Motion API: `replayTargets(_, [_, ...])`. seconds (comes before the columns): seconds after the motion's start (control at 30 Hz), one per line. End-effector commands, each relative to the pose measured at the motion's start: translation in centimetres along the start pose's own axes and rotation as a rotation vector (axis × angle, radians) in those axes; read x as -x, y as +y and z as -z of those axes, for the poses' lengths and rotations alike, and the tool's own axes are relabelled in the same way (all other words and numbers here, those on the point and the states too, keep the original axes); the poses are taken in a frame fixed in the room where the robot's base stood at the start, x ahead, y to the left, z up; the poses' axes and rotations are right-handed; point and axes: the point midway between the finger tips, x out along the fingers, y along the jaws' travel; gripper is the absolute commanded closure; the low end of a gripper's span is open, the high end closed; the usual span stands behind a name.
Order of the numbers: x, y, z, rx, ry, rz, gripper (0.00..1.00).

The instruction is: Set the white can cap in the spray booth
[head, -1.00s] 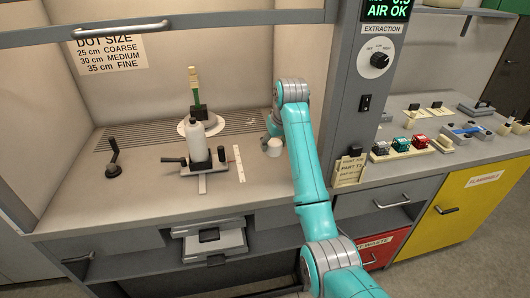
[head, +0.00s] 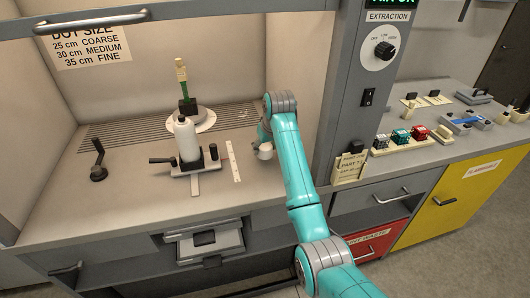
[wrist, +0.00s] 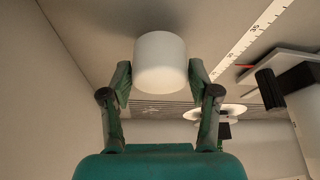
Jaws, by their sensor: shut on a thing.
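The white can cap (head: 265,151) is a short white cylinder inside the spray booth (head: 112,172), right of the ruler strip. In the wrist view the cap (wrist: 160,62) sits between the two fingers of my gripper (wrist: 160,75), which is shut on it. In the head view my teal arm hides most of the gripper. The cap is close to the booth floor; I cannot tell whether it touches.
A white bottle (head: 187,140) stands in a clamp fixture left of the ruler (head: 233,162). Behind it a brush-like tool stands on a round white plate (head: 205,120). A crank handle (head: 98,165) is at the left. The booth's right wall is close to my arm.

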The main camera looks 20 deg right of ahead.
Motion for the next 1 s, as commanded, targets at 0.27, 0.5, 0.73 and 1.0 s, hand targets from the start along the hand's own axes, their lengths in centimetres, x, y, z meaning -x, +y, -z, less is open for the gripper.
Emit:
replayTargets(0.27, [-2.3,0.0,-1.0,0.000,0.000,0.000,0.56])
replayTargets(0.5, [-2.5,0.0,-1.0,0.000,-0.001,0.000,0.56])
replayTargets(0.73, [-2.5,0.0,-1.0,0.000,0.000,0.000,0.14])
replayTargets(1.0, [-2.2,0.0,-0.9,0.000,0.001,0.000,0.14])
